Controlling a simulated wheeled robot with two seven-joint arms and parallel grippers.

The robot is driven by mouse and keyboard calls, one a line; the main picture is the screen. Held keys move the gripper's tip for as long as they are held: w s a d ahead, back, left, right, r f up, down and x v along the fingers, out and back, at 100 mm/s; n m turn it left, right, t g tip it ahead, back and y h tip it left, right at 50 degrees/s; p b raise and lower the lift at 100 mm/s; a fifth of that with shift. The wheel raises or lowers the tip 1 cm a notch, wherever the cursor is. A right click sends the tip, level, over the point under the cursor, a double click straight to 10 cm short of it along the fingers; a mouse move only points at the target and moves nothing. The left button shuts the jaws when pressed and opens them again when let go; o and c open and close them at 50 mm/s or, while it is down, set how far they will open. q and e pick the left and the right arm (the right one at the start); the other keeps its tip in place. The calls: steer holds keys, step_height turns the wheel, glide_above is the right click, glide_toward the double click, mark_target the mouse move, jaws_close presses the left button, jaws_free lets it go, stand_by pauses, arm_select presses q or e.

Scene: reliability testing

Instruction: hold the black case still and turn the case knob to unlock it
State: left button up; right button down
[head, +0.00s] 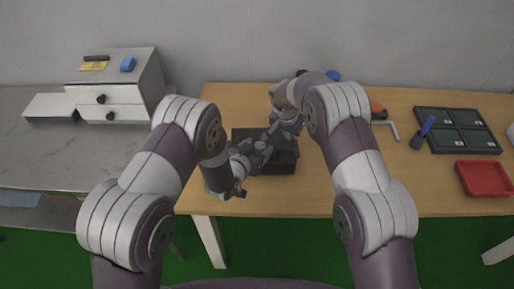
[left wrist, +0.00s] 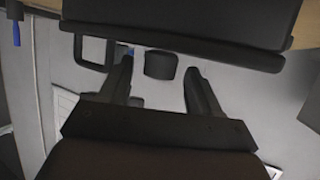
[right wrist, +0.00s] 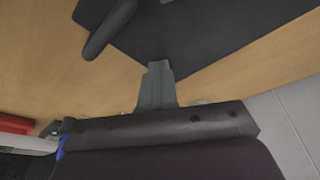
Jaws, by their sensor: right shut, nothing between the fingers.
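The black case (head: 284,167) sits on the wooden table, partly hidden by my grippers. The case (left wrist: 180,20) fills the top of that view. My right gripper (head: 272,132) is over the case's top. In the right wrist view its fingers (right wrist: 157,70) are together and empty, pointing at the dark case (right wrist: 200,40); touching or apart, I cannot tell.
A dark bar (right wrist: 108,32) shows beside the case in the right wrist view. A drawer unit (head: 115,90) stands on the left counter.

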steer(key=shift+s+f, duration=0.1)
steer(key=shift+f, duration=0.1)
arm_select(q)
steer(key=v, duration=1.2)
steer(key=shift+s+r, duration=0.1)
step_height(320, 180, up, 4)
steer(key=p, duration=0.4)
arm_select(e)
step_height(320, 180, up, 7)
steer(key=shift+r, duration=0.15)
